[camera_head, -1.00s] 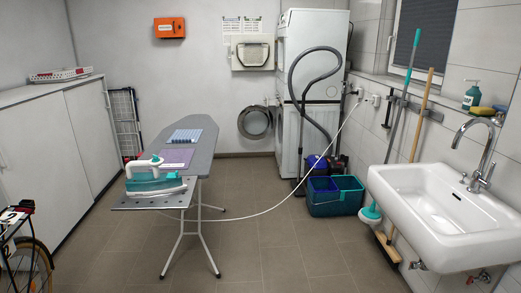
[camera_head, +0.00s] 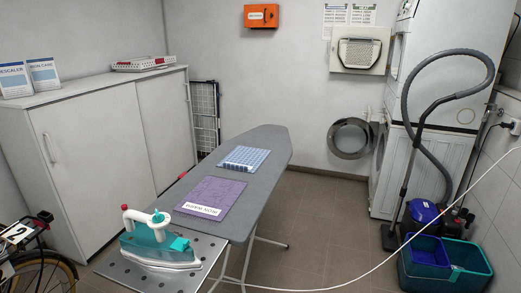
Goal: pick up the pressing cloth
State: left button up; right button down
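The lettering is too small to read, so I cannot tell for sure which one is the pressing cloth. A teal and white iron (camera_head: 158,243) stands on the perforated metal rest (camera_head: 120,267) at the board's near end. Neither of my grippers is in view.
A white cabinet (camera_head: 90,150) stands left of the board. A bicycle (camera_head: 35,262) is at the lower left. A white cord (camera_head: 400,245) runs across the lower right, near the teal bucket (camera_head: 445,272) and vacuum cleaner (camera_head: 422,212). The dryer door (camera_head: 351,138) hangs open.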

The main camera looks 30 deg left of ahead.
aim_at(244, 158)
jog(key=i+l+u, duration=0.1)
jog(key=i+u, duration=0.35)
jog(key=i+l+u, duration=0.15)
jog(key=u, duration=0.3)
jog(key=i+l+u, duration=0.65)
jog(key=l+u, duration=0.25)
jog(key=i+j, duration=0.05)
jog(key=j, duration=0.05)
